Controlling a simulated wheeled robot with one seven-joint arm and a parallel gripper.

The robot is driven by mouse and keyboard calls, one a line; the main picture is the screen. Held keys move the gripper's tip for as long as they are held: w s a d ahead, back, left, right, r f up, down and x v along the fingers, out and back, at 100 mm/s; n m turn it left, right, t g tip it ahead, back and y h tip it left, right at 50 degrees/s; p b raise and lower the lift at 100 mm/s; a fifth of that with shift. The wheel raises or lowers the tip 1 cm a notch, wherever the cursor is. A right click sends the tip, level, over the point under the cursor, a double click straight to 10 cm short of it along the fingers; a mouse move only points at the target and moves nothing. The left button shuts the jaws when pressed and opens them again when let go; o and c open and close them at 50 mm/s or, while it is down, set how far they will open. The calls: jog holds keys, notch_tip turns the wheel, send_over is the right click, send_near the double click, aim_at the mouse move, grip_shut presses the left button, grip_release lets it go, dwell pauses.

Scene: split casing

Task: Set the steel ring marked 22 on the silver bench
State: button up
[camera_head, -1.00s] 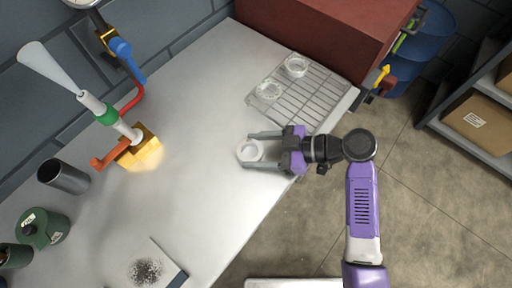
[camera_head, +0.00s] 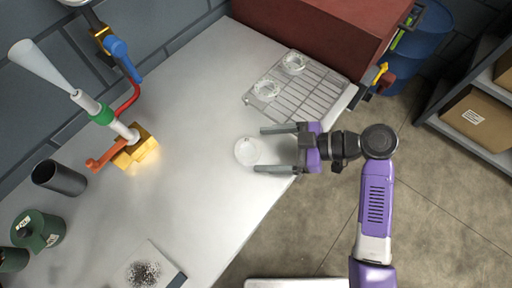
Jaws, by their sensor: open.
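My gripper (camera_head: 259,150) is open and empty. Its fingertips are at the right edge of the ring, one above and one below in the picture, apart from it. Two similar pale rings, one nearer (camera_head: 266,88) and one farther (camera_head: 293,63), lie on the rack; their marks cannot be read either.
The wire rack (camera_head: 310,97) lies by the red-brown box (camera_head: 315,35). A burner with a yellow base (camera_head: 135,150) stands at left. A dark cup (camera_head: 58,179), a green canister (camera_head: 38,231) and a board with black grains (camera_head: 150,268) are front left. The bench middle is clear.

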jog(key=b+v, duration=0.1)
jog(key=v, duration=0.7)
jog(key=shift+d+r, duration=0.1)
jog(key=shift+d, duration=0.05)
